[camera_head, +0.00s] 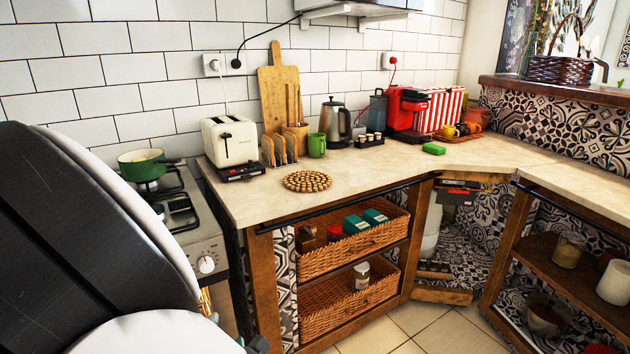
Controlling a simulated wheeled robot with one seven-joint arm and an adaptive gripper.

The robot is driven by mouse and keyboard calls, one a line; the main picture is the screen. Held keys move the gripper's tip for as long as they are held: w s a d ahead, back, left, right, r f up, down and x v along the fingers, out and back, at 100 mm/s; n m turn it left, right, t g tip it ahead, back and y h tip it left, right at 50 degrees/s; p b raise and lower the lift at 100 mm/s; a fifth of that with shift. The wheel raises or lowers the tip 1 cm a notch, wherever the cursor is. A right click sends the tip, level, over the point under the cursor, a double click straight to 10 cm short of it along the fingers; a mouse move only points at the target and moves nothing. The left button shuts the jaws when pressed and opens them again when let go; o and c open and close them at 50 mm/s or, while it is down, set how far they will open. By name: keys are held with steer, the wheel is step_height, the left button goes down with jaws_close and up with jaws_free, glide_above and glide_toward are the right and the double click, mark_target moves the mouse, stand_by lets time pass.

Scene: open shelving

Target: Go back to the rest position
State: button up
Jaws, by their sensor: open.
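A large black and white part of my own arm fills the left side and lower left corner of the head view, close to the camera. My gripper cannot be made out in this view. A small dark piece shows at the bottom edge beside the arm, too little to tell what it is. The arm hides part of the stove (205,240) and whatever lies behind it.
The countertop (240,200) holds a toaster (230,141), a round cork trivet (307,181), a green mug (316,145), a kettle (335,122) and a red coffee machine (405,112). A green pot (142,165) sits on the stove. Wicker baskets (345,257) are below. Tiled floor (460,330) is clear.

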steer(key=s+d+r+m+g, duration=0.2)
steer(key=d+r+m+g, duration=0.2)
steer(key=d+r+m, duration=0.5)
steer(key=s+d+r+m+g, duration=0.35)
steer(key=d+r+m, duration=0.25)
steer(key=d, duration=0.5)
steer(key=s+d+r+m+g+h, duration=0.25)
steer(key=s+d+m, duration=0.35)
steer(key=s+d, duration=0.4)
steer(key=s+d+r+m+g+h, duration=0.15)
steer(key=s+d+r+m, duration=0.4)
steer(key=s, duration=0.65)
step_height(320, 180, up, 15)
steer(key=d+t+p, duration=0.1)
steer(key=t+p, duration=0.2)
steer(key=p, duration=1.1)
steer(key=shift+w+d+f+p, duration=0.15)
steer(key=shift+w+d+p, duration=0.2)
steer(key=shift+w+d, duration=0.1)
